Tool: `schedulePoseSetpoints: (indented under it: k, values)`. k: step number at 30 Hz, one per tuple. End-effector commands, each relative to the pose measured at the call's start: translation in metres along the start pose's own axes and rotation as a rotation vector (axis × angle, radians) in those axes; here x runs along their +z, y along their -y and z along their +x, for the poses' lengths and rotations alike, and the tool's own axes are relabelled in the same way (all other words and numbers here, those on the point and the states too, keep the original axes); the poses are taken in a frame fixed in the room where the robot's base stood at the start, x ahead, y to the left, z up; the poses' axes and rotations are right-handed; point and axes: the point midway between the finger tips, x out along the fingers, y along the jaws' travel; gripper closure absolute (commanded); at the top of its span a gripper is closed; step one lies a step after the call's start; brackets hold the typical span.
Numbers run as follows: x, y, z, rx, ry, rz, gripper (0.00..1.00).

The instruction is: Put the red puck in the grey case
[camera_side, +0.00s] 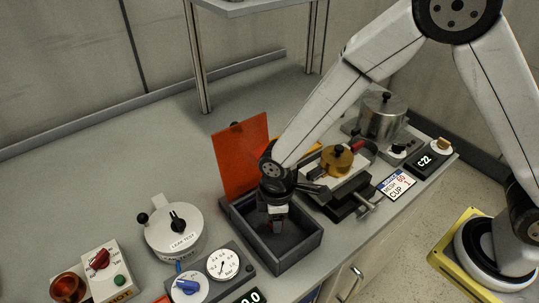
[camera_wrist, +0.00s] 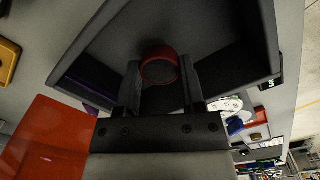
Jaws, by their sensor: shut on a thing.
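The grey case (camera_side: 300,249) is an open dark box in the middle of the bench, its orange-red see-through lid (camera_side: 241,155) standing up at the back. The lid also shows at the left of the wrist view (camera_wrist: 45,135). My gripper (camera_side: 273,221) points down inside the case's walls. In the wrist view my gripper (camera_wrist: 160,78) has its two fingers on either side of the red puck (camera_wrist: 160,62), shut on it. The puck is over the case's dark floor; I cannot tell whether it touches the floor.
A white leak-test pot (camera_side: 174,230) and a dial gauge (camera_side: 223,264) stand left of the case. A vise-like fixture with a brass knob (camera_side: 337,160) and a metal pot (camera_side: 381,118) stand to the right. Clear bench lies behind left.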

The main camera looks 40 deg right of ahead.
Motion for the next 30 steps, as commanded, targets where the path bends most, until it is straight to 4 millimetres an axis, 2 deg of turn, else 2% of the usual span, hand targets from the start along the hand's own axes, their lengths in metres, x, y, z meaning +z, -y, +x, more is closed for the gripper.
schedulePoseSetpoints:
  k: [11,26,27,29,30]
  values:
    - [-0.002,-0.002,0.032,-0.001,0.002,0.0,1.0]
    - [-0.003,-0.002,0.037,0.0,0.0,0.0,1.0]
    - [-0.003,-0.002,0.038,0.0,0.0,0.0,0.46]
    - [-0.003,-0.002,0.037,0.0,-0.001,0.0,0.27]
    - [-0.003,-0.002,0.037,0.0,0.0,0.0,0.15]
